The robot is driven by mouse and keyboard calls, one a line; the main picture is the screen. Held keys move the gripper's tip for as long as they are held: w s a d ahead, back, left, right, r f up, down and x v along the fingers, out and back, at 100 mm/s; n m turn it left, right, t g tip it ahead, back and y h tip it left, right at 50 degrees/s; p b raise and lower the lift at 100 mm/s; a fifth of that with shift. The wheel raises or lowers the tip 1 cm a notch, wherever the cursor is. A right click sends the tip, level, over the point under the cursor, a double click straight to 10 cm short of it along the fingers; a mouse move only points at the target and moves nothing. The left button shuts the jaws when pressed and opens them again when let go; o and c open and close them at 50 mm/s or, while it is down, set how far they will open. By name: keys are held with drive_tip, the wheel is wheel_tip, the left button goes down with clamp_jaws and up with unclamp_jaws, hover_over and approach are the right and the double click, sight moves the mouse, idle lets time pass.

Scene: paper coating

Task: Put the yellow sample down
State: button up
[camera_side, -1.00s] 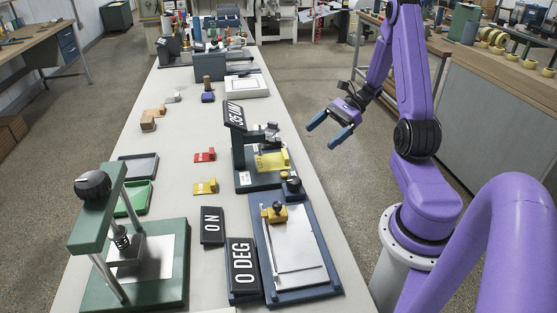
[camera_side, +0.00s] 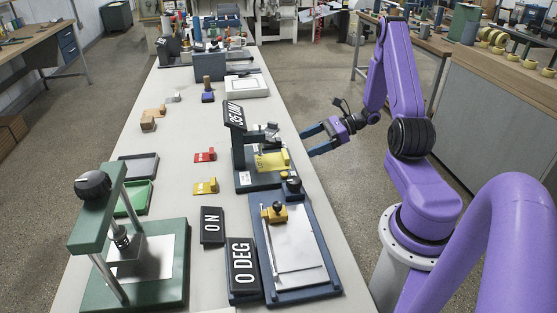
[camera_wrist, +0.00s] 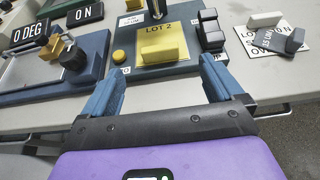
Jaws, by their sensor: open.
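The yellow sample (camera_side: 268,162) lies on the dark base of the thickness-gauge-like stand (camera_side: 243,183) with the ".35" display. In the wrist view it is a yellow card (camera_wrist: 148,34) marked LOT 2 with a raised yellow grip block. My gripper (camera_side: 308,142) is at the right edge of the table, pointing left toward the stand. Its blue fingers are apart with nothing between them. In the wrist view the open fingers (camera_wrist: 157,78) frame the near side of the sample without touching it.
A blue plate device (camera_side: 310,290) with a yellow block stands nearer, beside the "0 DEG" (camera_side: 242,265) and "ON" (camera_side: 212,225) signs. A green press (camera_side: 175,290) stands front left. Red (camera_side: 205,155) and yellow (camera_side: 206,187) tabbed pieces and green (camera_side: 133,200) and grey (camera_side: 138,166) trays lie left.

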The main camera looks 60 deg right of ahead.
drive_tip(key=shift+f+x, duration=0.2)
drive_tip(key=shift+x, duration=3.55)
drive_tip(key=shift+s, duration=0.15)
drive_tip(key=c, duration=1.2)
drive_tip(key=shift+r, duration=0.2)
drive_tip(key=shift+r, duration=0.6)
drive_tip(key=s+d, duration=1.2)
wheel_tip(320, 180, up, 4)
drive_tip(key=n+g+y, duration=0.3)
drive_tip(key=n, duration=0.1)
hover_over(291, 160)
drive_tip(key=s, duration=0.4)
drive_tip(key=shift+w+a+r+m+t+h, duration=0.3)
drive_tip(key=shift+w+a+r, duration=0.45)
drive_tip(key=shift+a, duration=2.2)
drive_tip(key=shift+w+a+r+m+t+h, duration=0.15)
drive_tip(key=shift+w+a+r+m, duration=0.4)
drive_tip(key=shift+a, duration=2.45)
drive_tip(key=shift+w+a+r+m+t+h, duration=0.2)
drive_tip(key=shift+w+a+r, duration=0.65)
drive_tip(key=shift+a, duration=2.1)
